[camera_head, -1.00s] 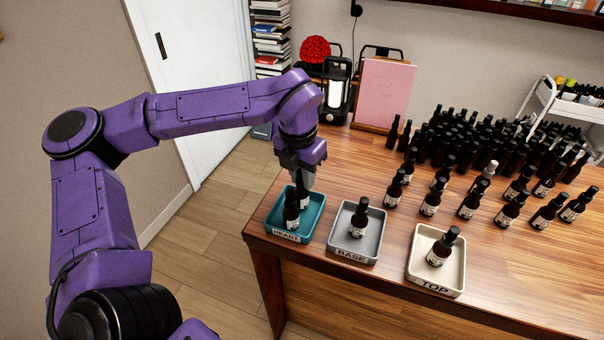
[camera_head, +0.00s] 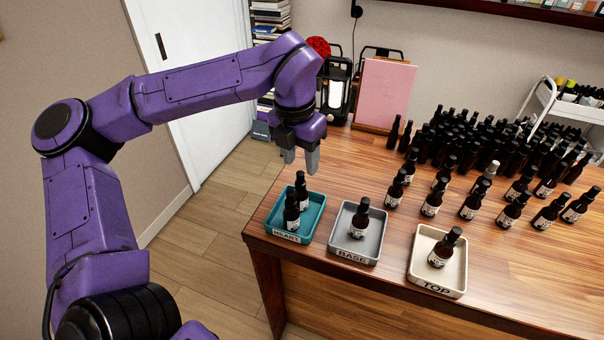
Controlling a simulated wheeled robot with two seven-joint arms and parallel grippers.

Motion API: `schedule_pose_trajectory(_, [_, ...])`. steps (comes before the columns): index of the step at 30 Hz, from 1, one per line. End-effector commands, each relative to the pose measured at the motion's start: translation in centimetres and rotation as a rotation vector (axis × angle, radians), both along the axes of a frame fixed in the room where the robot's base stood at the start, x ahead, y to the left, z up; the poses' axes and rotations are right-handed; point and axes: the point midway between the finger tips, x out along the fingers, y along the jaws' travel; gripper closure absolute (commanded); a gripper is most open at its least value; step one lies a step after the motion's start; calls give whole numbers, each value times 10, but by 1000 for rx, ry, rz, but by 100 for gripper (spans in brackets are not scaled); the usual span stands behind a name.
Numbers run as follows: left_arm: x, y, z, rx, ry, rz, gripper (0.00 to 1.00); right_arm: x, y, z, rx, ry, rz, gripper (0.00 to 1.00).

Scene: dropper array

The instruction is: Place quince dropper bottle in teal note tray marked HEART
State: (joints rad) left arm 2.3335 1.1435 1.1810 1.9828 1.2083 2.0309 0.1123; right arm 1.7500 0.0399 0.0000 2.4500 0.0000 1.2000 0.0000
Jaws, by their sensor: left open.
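The teal tray marked HEART (camera_head: 311,229) sits at the table's left front corner. Two dark dropper bottles stand upright in it: a front one (camera_head: 291,213) and one just behind it (camera_head: 302,193). Their labels are too small to read, so I cannot tell which is quince. My left gripper (camera_head: 300,164) is open and empty above the tray, its fingertips apart from both bottles. My right gripper is not in view.
The grey BASE tray (camera_head: 371,247) and cream TOP tray (camera_head: 448,285) each hold one bottle. Several labelled bottles (camera_head: 431,199) stand to the right, with a dense dark group (camera_head: 480,135) behind. A pink board (camera_head: 384,92) and lantern (camera_head: 336,92) stand at the back.

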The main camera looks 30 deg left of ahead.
Motion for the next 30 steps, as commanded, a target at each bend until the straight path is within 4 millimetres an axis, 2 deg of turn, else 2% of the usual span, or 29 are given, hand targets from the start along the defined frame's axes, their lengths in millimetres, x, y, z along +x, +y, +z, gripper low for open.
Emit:
schedule_pose_trajectory(3, [-3, 0, 30, 1, -5, 0, 51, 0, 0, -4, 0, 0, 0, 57])
schedule_pose_trajectory(9, [-7, 0, 59, 1, 0, 0, 51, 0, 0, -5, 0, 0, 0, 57])
schedule_pose_trajectory(30, [-8, 0, 63, 0, 1, -1, 51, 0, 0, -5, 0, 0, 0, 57])
